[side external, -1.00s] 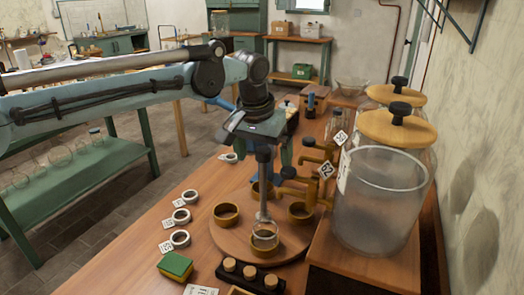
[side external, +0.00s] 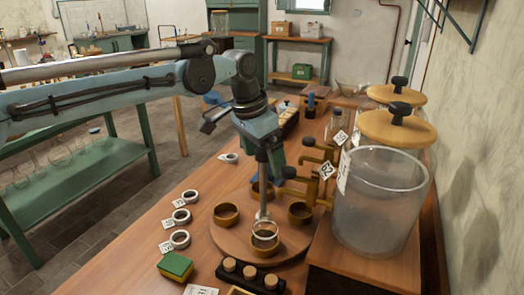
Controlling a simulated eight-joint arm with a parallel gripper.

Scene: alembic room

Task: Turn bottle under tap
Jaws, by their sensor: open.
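A small clear glass bottle (side external: 265,231) stands in a brass ring cup (side external: 264,246) at the front of a round wooden turntable (side external: 228,242). My gripper (side external: 264,217) points down at the bottle's top. Its fingers overlap the bottle's rim in the picture, and I cannot tell whether they touch it. The gripper is open, though its finger gap is hard to see from here. A brass tap (side external: 296,192) with a tag reaches over the turntable from the right, and a second tap (side external: 314,157) sits behind it. The bottle stands in front of the taps, not under a spout.
Large glass jars with wooden lids, the nearest jar (side external: 380,205) unlidded, stand on a raised wooden shelf at right. Other brass cups (side external: 226,214) sit on the turntable. White rings (side external: 180,216), a green sponge (side external: 175,265) and a cork rack (side external: 250,275) lie around it.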

